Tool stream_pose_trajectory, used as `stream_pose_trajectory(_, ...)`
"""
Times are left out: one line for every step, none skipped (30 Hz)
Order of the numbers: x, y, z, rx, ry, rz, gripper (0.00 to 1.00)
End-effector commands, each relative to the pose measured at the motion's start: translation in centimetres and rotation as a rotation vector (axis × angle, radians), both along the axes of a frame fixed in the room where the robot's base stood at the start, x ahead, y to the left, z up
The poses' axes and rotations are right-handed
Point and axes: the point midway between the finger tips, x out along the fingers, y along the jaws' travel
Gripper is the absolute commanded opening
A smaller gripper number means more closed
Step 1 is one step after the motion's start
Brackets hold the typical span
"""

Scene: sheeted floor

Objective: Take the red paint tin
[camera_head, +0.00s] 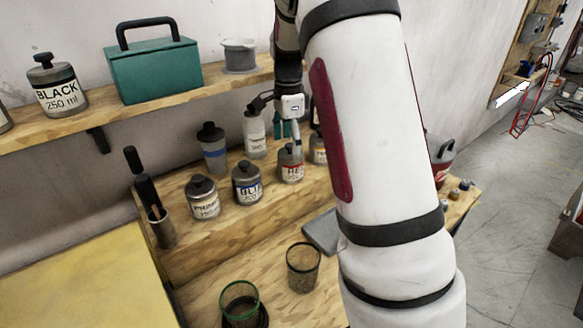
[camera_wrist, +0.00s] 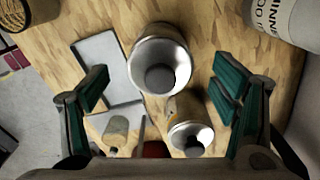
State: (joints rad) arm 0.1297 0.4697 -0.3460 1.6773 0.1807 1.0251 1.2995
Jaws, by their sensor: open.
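The red paint tin (camera_head: 291,166) stands upright on the raised wooden shelf, its label partly readable as "RED", with a dark knobbed lid. My gripper (camera_head: 289,136) is just above it in the head view, partly covered by my own arm. In the wrist view my gripper (camera_wrist: 162,88) is open, with teal-padded fingers on the left and right. A round metal tin (camera_wrist: 161,52) with a grey knob lies between them; its label does not show, but its position fits the red tin. No contact with the fingers is visible.
The blue tin (camera_head: 247,185) stands to its left and another tin (camera_head: 318,152) to its right. A white thinner bottle (camera_head: 255,138) is behind; its lettering shows in the wrist view (camera_wrist: 285,18). A flat grey panel (camera_head: 322,231) and mesh cup (camera_head: 303,268) are lower down.

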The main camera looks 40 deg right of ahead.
Motion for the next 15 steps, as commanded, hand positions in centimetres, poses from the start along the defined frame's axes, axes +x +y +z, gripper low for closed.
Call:
stream_pose_trajectory(-0.3,-0.2,-0.8,0.002,0.006,-0.002,0.80)
stream_pose_trajectory(-0.3,-0.3,-1.2,0.001,0.006,-0.002,0.80)
stream_pose_trajectory(-0.3,-0.4,-1.8,0.002,0.006,-0.001,0.80)
stream_pose_trajectory(-0.2,-0.3,-2.2,0.001,0.005,0.000,0.80)
stream_pose_trajectory(-0.2,-0.3,-2.6,0.001,0.004,0.000,0.80)
stream_pose_trajectory(-0.2,-0.3,-3.0,0.002,0.005,0.000,0.80)
stream_pose_trajectory(-0.1,-0.3,-3.2,0.002,0.004,0.000,0.80)
stream_pose_trajectory(-0.1,-0.3,-3.4,0.001,0.002,0.000,0.80)
stream_pose_trajectory(-0.1,-0.3,-3.6,0.001,0.001,0.000,0.80)
stream_pose_trajectory(0.0,-0.3,-3.6,0.001,0.001,0.000,0.80)
stream_pose_trajectory(0.0,-0.3,-3.7,0.000,0.001,0.000,0.80)
stream_pose_trajectory(0.0,-0.3,-3.7,0.000,0.000,0.000,0.80)
stream_pose_trajectory(0.0,-0.3,-3.7,0.000,0.000,0.001,0.80)
stream_pose_trajectory(0.0,-0.3,-3.7,0.000,0.000,0.001,0.80)
stream_pose_trajectory(0.0,-0.3,-3.7,0.000,0.001,0.001,0.80)
